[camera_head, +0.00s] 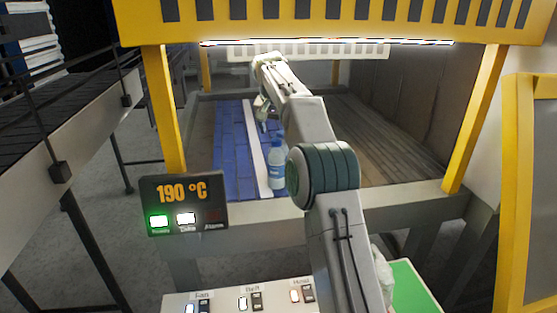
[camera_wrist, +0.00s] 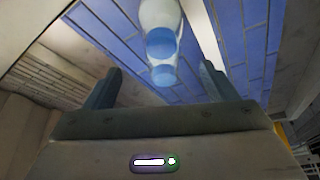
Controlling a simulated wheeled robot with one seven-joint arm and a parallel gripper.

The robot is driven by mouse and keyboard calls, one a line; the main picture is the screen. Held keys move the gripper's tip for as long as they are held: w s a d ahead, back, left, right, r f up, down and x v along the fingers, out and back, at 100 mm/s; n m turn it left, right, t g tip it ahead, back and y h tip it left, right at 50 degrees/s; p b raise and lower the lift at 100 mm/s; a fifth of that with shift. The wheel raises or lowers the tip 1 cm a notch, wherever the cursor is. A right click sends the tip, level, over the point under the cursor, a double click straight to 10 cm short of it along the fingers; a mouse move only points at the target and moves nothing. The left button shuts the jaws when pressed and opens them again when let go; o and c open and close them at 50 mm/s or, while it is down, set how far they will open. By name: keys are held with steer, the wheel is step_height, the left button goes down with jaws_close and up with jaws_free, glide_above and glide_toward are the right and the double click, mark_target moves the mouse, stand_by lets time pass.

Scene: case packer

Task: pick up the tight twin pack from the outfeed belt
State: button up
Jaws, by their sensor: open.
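The twin pack (camera_head: 277,168) stands upright on the blue outfeed belt (camera_head: 230,150), beside a white guide strip (camera_head: 257,150). It looks like clear bottle plastic with blue parts; the head view does not clearly show two separate bottles. In the wrist view clear plastic with two blue round parts of the pack (camera_wrist: 162,45) shows at top centre, beyond and between my fingers. My gripper (camera_wrist: 160,85) is open, with its two fingers apart and nothing held between them. In the head view my gripper (camera_head: 263,110) is small, beyond the pack over the belt, and partly hidden by my arm.
A yellow frame (camera_head: 165,110) with an overhead guard surrounds the belt. A display (camera_head: 184,204) reading 190 °C stands at the front left. A switch panel (camera_head: 245,300) and a green surface (camera_head: 412,290) lie in front. A grey roller section (camera_head: 400,150) is to the right.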

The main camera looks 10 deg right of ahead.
mark_target(279, 159)
steer(key=x, duration=0.4)
steer(key=p+x, duration=0.1)
steer(key=x, duration=0.2)
steer(key=shift+w+a+f, duration=0.15)
steer(key=shift+f, duration=0.2)
steer(key=shift+r, duration=0.1)
jaws_close()
